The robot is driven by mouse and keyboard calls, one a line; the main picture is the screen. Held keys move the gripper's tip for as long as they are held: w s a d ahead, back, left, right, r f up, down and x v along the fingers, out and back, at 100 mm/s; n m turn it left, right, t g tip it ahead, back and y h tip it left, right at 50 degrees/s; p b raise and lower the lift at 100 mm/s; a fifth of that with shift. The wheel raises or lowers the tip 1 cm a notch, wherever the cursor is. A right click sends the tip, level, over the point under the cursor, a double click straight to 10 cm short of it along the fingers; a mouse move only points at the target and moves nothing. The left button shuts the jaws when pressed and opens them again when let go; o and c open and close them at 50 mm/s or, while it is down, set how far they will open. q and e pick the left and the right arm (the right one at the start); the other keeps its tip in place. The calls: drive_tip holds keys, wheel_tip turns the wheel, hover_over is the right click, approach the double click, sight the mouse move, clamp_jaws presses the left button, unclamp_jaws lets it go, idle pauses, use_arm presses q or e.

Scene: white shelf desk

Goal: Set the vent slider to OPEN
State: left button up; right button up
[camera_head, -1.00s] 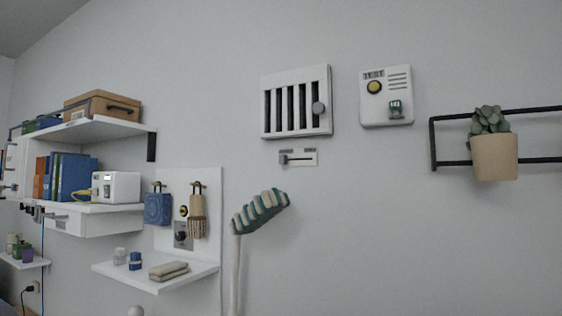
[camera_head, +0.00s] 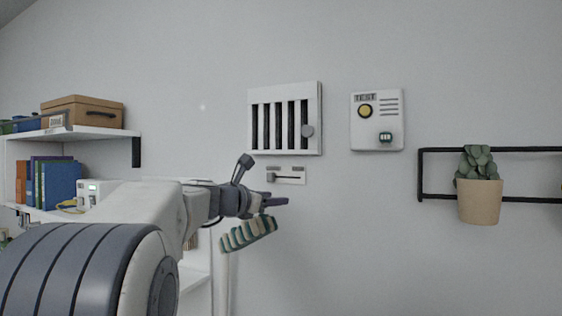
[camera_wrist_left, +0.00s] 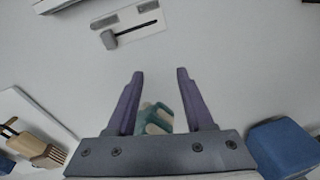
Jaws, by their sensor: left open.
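The vent slider is a small white plate (camera_head: 292,180) on the wall just below the white barred vent (camera_head: 285,86). Its grey knob (camera_head: 271,177) stands at the left end of a dark horizontal slot. Two small labels above the slot are too small to read. In the left wrist view the plate (camera_wrist_left: 153,18) is at the top, with the knob (camera_wrist_left: 109,39) at its lower left. My left gripper (camera_wrist_left: 160,72) is open and empty, its purple fingers apart from the knob. In the head view this gripper (camera_head: 284,200) is just below the slider. My right gripper is out of view.
A white panel with a yellow button (camera_head: 365,111) hangs right of the vent. A potted plant (camera_head: 480,200) hangs farther right. Shelves stand left.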

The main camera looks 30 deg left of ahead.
sight(269, 175)
use_arm(q)
drive_tip(key=a+r+n, duration=0.1)
drive_tip(key=a, duration=0.1)
drive_tip(key=a+r+n+y, duration=0.1)
drive_tip(key=r, duration=0.1)
drive_tip(key=s+a+r+n+t, duration=0.1)
drive_tip(key=a, duration=0.1)
drive_tip(key=shift+a+r+y, duration=0.3)
drive_tip(key=shift+a+y, duration=0.05)
drive_tip(key=shift+y, duration=0.05)
drive_tip(key=shift+n, duration=0.3)
drive_tip(key=w+p, duration=0.1)
drive_tip(key=w, duration=0.2)
drive_tip(key=w+p, duration=0.2)
drive_tip(key=w, duration=0.1)
drive_tip(key=w+p, duration=0.1)
drive_tip(key=w, duration=0.2)
drive_tip(key=shift+w+a+r+p, duration=0.2)
drive_tip(key=shift+w+a+p, duration=0.05)
drive_tip(key=shift+a+p, duration=0.15)
drive_tip(key=shift+w+f, duration=0.1)
drive_tip(key=shift+w, duration=0.35)
clamp_jaws()
